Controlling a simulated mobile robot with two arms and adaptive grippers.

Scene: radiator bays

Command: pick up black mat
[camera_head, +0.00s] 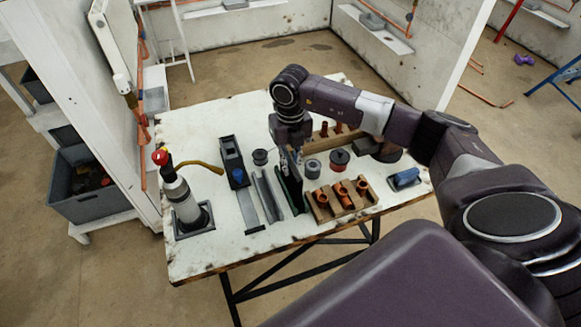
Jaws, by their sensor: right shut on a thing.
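The black mat (291,188) shows as a thin dark sheet standing on edge over the white table (215,258), near its middle. My right gripper (291,152) points down from above and is shut on the mat's upper edge. The fingertips are small and partly hidden, and I cannot tell whether the mat's lower edge touches the table. My left gripper is out of view.
A blowtorch (181,196) stands at the table's left. Grey channel pieces (265,196) lie left of the mat. A wooden rack (362,203) with copper fittings is close on its right. A blue-handled brush (405,179) lies farther right. The front left tabletop is bare.

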